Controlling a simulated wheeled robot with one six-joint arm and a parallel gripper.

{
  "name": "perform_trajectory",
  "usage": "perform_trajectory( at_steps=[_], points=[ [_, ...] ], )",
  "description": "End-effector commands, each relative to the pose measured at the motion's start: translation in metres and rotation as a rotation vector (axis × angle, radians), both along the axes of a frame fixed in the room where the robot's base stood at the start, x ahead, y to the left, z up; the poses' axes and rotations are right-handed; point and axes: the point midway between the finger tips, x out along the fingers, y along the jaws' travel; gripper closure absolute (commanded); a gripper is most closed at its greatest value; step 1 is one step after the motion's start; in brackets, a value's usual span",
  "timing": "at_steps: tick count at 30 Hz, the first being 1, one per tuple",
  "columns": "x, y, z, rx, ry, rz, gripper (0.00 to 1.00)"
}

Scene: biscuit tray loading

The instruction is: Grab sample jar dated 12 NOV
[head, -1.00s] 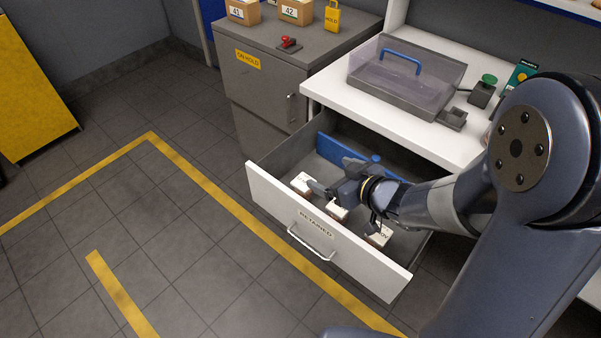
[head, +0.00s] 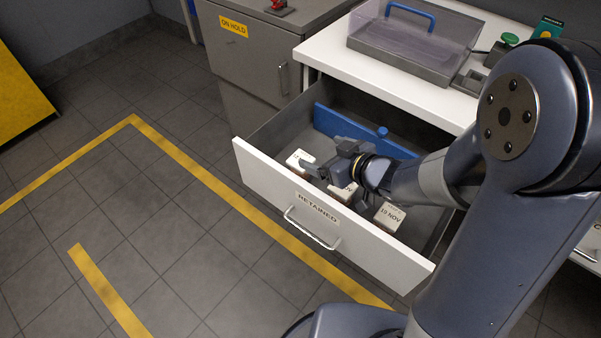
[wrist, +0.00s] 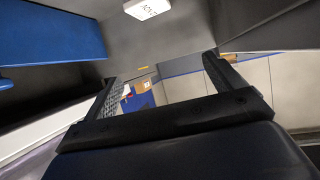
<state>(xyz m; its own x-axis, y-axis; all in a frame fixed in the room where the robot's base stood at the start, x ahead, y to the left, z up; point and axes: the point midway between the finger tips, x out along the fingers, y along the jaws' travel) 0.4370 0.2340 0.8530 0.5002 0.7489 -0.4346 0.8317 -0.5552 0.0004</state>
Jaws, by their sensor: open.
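The open drawer marked RETAINED (head: 262,190) holds three jars with white labelled tops in a row. The right jar (head: 391,216) has an upside-down label that looks like 13 NOV, though its second digit is hard to read. The middle jar (head: 341,192) is partly covered by my gripper, and its date is hidden. The left jar (head: 298,160) shows only part of its label, too small to read. My gripper (head: 318,168) is open and empty above the drawer, close to the left and middle jars. In the wrist view one jar (wrist: 147,8) shows at the top edge, beyond the open fingers.
A blue divider (head: 335,123) stands in the drawer behind the jars. The white counter (head: 330,50) above carries a clear-lidded box (head: 408,45) with a blue handle. A grey ON HOLD cabinet (head: 240,60) stands left of the drawer. The floor in front is clear, with yellow lines.

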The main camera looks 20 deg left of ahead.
Motion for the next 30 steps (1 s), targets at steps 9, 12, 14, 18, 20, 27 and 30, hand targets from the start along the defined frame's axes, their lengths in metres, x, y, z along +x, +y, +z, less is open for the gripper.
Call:
perform_trajectory(
  at_steps=[9,12,14,18,20,27,30],
  points=[
    [0.000,0.000,-0.062,-0.001,0.007,-0.001,0.11],
    [0.000,0.000,-0.077,-0.001,0.006,-0.001,0.11],
    [0.000,0.000,-0.084,-0.001,0.004,0.000,0.11],
    [0.005,0.008,-0.086,0.000,0.000,0.001,0.11],
    [0.007,0.010,-0.087,-0.001,0.000,0.001,0.11],
    [0.023,0.037,-0.103,-0.001,0.001,0.003,0.11],
    [0.031,0.048,-0.109,-0.001,0.001,0.002,0.11]
  ],
)
